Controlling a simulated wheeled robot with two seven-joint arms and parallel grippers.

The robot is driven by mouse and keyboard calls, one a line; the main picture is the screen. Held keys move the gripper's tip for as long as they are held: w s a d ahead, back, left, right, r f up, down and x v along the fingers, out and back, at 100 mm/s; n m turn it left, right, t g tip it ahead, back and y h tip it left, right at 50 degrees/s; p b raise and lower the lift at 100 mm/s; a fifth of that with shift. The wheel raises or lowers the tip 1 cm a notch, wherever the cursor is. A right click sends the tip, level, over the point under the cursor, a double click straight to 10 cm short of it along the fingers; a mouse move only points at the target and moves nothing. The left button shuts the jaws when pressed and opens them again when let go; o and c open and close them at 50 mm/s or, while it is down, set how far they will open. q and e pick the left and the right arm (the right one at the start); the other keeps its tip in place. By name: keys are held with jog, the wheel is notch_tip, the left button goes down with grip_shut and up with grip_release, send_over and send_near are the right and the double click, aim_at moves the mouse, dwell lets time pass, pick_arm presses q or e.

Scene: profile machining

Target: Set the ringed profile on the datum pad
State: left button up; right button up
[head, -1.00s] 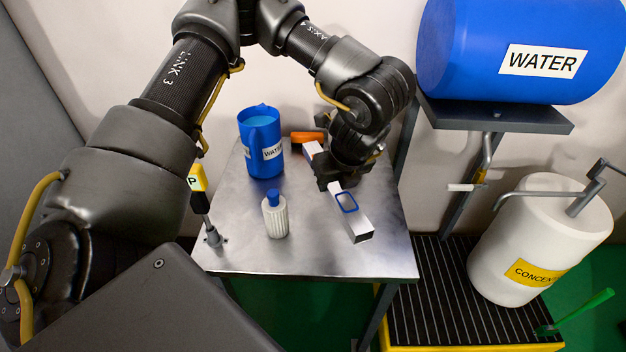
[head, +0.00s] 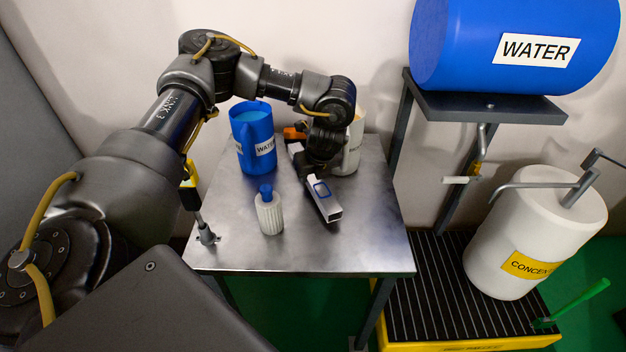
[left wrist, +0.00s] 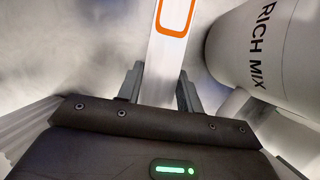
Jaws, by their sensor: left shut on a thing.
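The ringed profile (head: 328,207) is a silver square tube with a blue ring outline on its near half. My left gripper (head: 316,172) is shut on it near its middle, and my wrist hides part of it. In the left wrist view the profile (left wrist: 164,65) lies between the two fingers (left wrist: 158,92), and an orange ring outline shows on it. The profile slants across the back right part of the metal table; whether it touches the table I cannot tell. I cannot make out the datum pad. My right gripper is not in view.
On the metal table (head: 300,255) stand a blue water jug (head: 254,145), a ribbed white bottle (head: 269,214) and an orange item (head: 293,133). A white RICH MIX container (left wrist: 275,50) stands close beside my left gripper.

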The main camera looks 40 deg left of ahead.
pick_arm(q)
jog(key=shift+f, duration=0.8)
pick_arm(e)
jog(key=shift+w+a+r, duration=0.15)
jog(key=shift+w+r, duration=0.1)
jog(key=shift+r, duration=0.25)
pick_arm(q)
jog(key=shift+f, duration=0.15)
jog(key=o, duration=1.2)
jog(key=shift+r, duration=0.2)
jog(key=p+v, duration=0.2)
jog(key=v, duration=0.8)
jog(key=shift+r, duration=0.1)
jog(key=shift+v, duration=0.85)
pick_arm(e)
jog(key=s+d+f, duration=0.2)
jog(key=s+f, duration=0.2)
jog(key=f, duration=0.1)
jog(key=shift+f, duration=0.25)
